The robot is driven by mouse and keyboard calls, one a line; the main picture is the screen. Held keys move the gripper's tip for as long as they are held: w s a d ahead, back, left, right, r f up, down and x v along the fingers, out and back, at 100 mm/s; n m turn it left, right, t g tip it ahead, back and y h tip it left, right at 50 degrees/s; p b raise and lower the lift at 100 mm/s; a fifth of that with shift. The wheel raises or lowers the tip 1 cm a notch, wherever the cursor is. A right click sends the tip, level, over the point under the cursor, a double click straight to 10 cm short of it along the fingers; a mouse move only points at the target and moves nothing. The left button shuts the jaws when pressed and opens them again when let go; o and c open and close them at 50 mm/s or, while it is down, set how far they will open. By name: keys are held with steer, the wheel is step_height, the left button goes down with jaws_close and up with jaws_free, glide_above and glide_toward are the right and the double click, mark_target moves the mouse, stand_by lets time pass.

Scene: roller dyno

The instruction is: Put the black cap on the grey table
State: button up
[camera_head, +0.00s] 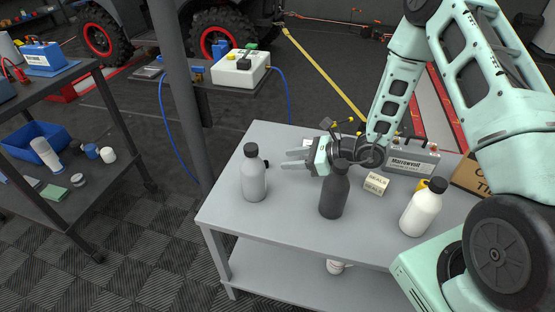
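The grey table (290,222) fills the middle of the view. Black caps show on two bottles: one on the grey bottle (254,182) at the left, the other on the white bottle (421,212) at the right.
A cream labelled box (376,184), a grey labelled case (412,158) and a cardboard box (470,174) stand toward the right back. A white mug (335,267) is on the lower shelf. The table's front left is clear. A dark post (182,80) rises behind the table's left.

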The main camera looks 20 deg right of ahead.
steer(key=v, duration=0.5)
stand_by(0.4)
